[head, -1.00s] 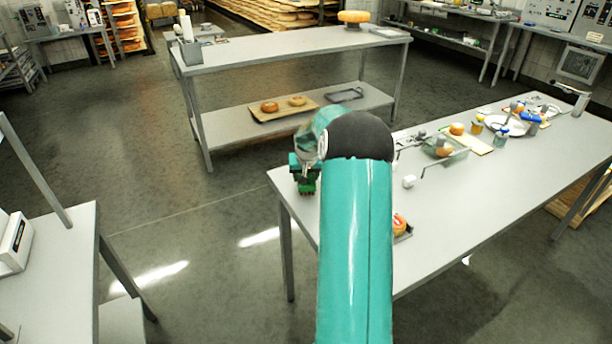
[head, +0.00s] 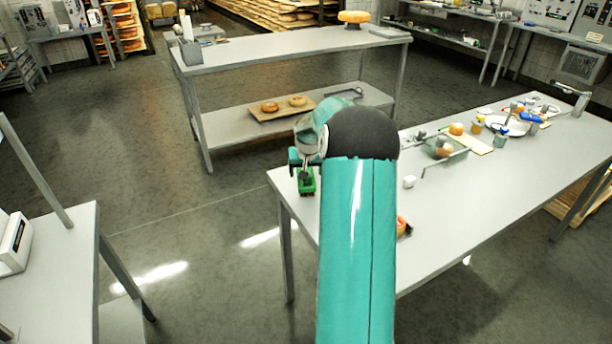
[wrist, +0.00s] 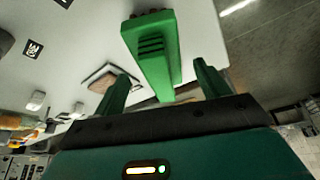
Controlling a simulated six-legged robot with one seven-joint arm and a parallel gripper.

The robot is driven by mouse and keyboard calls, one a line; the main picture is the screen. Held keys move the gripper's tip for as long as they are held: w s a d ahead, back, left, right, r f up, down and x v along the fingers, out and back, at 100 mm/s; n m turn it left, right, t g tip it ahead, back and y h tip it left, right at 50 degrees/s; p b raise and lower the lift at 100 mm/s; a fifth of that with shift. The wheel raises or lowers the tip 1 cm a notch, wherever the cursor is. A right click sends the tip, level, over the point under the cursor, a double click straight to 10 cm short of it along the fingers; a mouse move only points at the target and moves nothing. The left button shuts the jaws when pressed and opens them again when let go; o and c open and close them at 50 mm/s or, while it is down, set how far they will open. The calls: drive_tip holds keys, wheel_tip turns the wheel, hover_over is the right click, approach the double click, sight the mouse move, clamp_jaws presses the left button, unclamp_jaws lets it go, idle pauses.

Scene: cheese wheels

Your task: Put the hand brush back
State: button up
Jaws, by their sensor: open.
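My gripper (wrist: 163,86) is open, with one dark green finger on each side of that end and a visible gap to each. In the head view my gripper (head: 303,164) is just above and behind the brush.
A cut cheese (head: 402,226) is partly hidden behind my arm. A shelved table (head: 290,50) stands behind. Open floor lies left of the brush.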

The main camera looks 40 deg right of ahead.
drive_tip(key=v, duration=0.8)
drive_tip(key=shift+r, duration=0.1)
drive_tip(key=s+a+r+n, duration=0.15)
drive_tip(key=a+r, duration=0.25)
drive_tip(key=a, duration=0.5)
drive_tip(key=s+a+r+n+t, duration=0.15)
drive_tip(key=a+r, duration=0.25)
drive_tip(key=a, duration=0.5)
drive_tip(key=s+a+r+n+g, duration=0.1)
drive_tip(key=s+a+r, duration=0.25)
drive_tip(key=a, duration=0.55)
drive_tip(key=s+a+f+n+t+y, duration=0.1)
drive_tip(key=s+a+n+y, duration=0.2)
drive_tip(key=s+a, duration=1.3)
drive_tip(key=shift+a+n, duration=0.2)
drive_tip(key=shift+n, duration=0.3)
drive_tip(key=shift+s+f+t, duration=0.1)
drive_tip(key=shift+s+t, duration=0.05)
drive_tip(key=shift+t, duration=0.1)
